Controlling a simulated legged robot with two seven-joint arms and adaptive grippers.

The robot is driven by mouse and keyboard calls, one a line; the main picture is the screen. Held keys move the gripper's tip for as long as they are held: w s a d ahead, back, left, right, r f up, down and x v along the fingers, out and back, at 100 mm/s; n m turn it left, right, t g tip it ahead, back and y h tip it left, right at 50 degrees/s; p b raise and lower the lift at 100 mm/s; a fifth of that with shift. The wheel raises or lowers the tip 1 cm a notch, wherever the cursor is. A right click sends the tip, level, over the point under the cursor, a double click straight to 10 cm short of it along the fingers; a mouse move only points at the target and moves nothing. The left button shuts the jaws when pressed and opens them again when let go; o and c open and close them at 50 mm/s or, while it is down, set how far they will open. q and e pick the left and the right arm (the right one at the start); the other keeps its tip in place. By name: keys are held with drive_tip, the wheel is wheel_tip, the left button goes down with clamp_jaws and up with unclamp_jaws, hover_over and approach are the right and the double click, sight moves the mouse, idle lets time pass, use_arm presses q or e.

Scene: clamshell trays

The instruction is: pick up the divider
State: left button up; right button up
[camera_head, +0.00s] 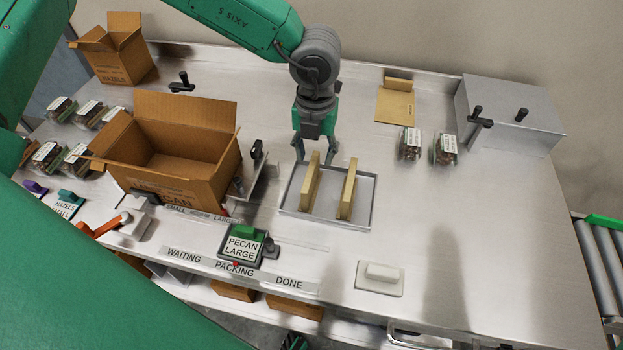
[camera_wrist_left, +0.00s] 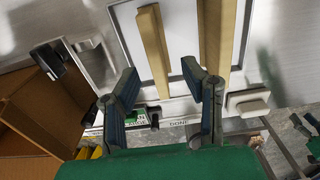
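Two upright tan cardboard dividers stand in a shallow metal tray (camera_head: 290,206). The left divider (camera_head: 309,187) and the right divider (camera_head: 348,190) are a short way apart and roughly parallel. My left gripper (camera_head: 316,158) is open and empty at the far end of the left divider, its fingers on either side of that end. In the left wrist view, a divider (camera_wrist_left: 153,48) lies in line with the gap between my open fingers (camera_wrist_left: 160,85), and the other divider (camera_wrist_left: 217,35) is beyond the right finger. Contact cannot be told.
An open cardboard box (camera_head: 190,130) stands left of the tray. A sign block (camera_head: 241,246) reading PECAN LARGE and a white block (camera_head: 381,274) are in front. Clamshells (camera_head: 410,145) and a grey box (camera_head: 510,115) are at the right.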

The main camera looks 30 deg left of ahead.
sight(310, 170)
use_arm(q)
drive_tip(key=shift+s+a+f, duration=0.1)
drive_tip(key=shift+s+f, duration=0.15)
drive_tip(key=shift+f, duration=0.35)
drive_tip(key=f, duration=0.4)
drive_tip(key=shift+s+a+f, duration=0.15)
drive_tip(key=shift+a, duration=0.05)
clamp_jaws()
